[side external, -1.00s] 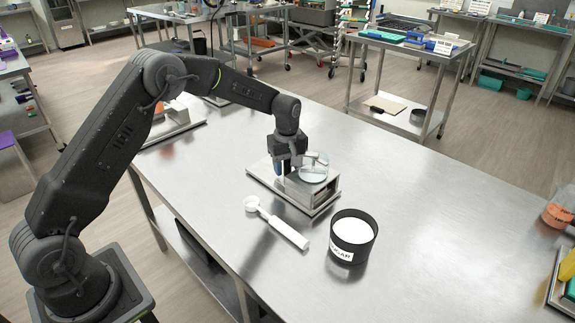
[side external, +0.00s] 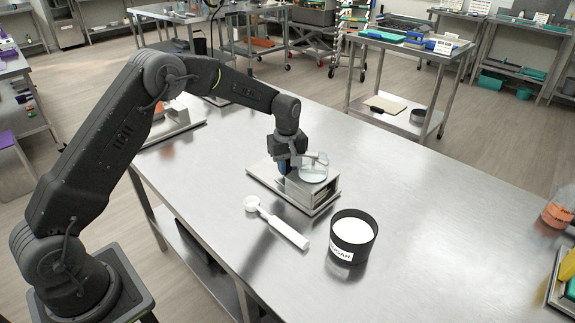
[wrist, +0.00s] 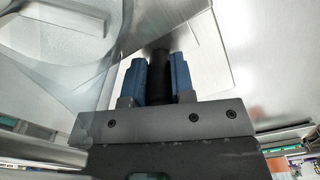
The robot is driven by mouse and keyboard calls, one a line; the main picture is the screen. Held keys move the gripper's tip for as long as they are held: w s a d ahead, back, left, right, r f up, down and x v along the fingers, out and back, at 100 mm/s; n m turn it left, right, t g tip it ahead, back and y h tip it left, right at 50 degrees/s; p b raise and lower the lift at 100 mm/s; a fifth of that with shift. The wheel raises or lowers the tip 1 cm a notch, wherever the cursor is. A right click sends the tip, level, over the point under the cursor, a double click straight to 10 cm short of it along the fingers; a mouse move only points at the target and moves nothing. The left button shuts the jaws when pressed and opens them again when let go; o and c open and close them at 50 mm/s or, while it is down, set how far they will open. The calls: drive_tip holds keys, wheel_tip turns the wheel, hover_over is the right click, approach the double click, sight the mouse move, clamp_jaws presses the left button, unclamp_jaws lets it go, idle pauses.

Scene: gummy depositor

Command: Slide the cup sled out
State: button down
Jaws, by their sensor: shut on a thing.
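The depositor (side external: 312,191) is a small metal housing on a flat base plate, with a clear round hopper (side external: 315,168) on top. My gripper (side external: 284,167) is low at its left side, over the base plate. In the wrist view, the two blue fingers of my gripper (wrist: 158,72) are shut on a dark upright knob (wrist: 158,58). The knob appears to be the handle of the cup sled, but the sled's body cannot be made out. The clear hopper (wrist: 60,45) fills the upper left of the wrist view. My gripper hides part of the housing in the side view.
A white scoop (side external: 277,224) lies on the steel table (side external: 420,210) in front of the depositor. A black sugar tub (side external: 352,250) stands to its right. A tray with items (side external: 565,285) sits at the right edge.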

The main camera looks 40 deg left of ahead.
drive_tip(key=a, duration=1)
drive_tip(key=shift+a+r, duration=0.1)
drive_tip(key=shift+a, duration=0.2)
drive_tip(key=c, duration=1.3)
unclamp_jaws()
drive_tip(key=shift+a, duration=0.1)
drive_tip(key=shift+c, duration=0.2)
drive_tip(key=o, duration=0.4)
wheel_tip(320, 180, up, 14)
drive_tip(key=shift+f, duration=0.1)
